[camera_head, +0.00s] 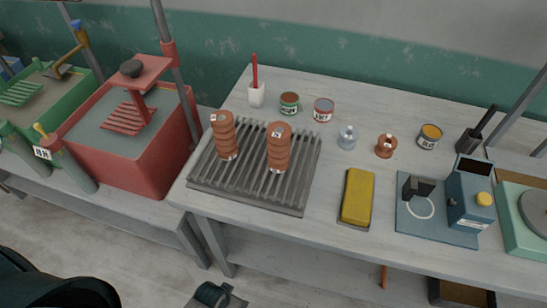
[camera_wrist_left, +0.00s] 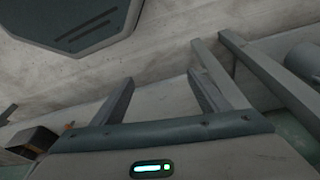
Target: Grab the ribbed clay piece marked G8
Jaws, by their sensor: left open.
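Two tall ribbed clay pieces, a left one (camera_head: 224,137) and a right one (camera_head: 279,150), stand upright on a grey slatted rack on the table in the head view. Each has a small pale label on top and another low on its side; the writing is too small to read, so I cannot tell which is G8. My right gripper is not in view.
The slatted rack (camera_head: 247,195) lies near the table's front left. A yellow block (camera_head: 357,197) and a blue device (camera_head: 469,199) are to the right. A red bin (camera_head: 150,160) adjoins the left.

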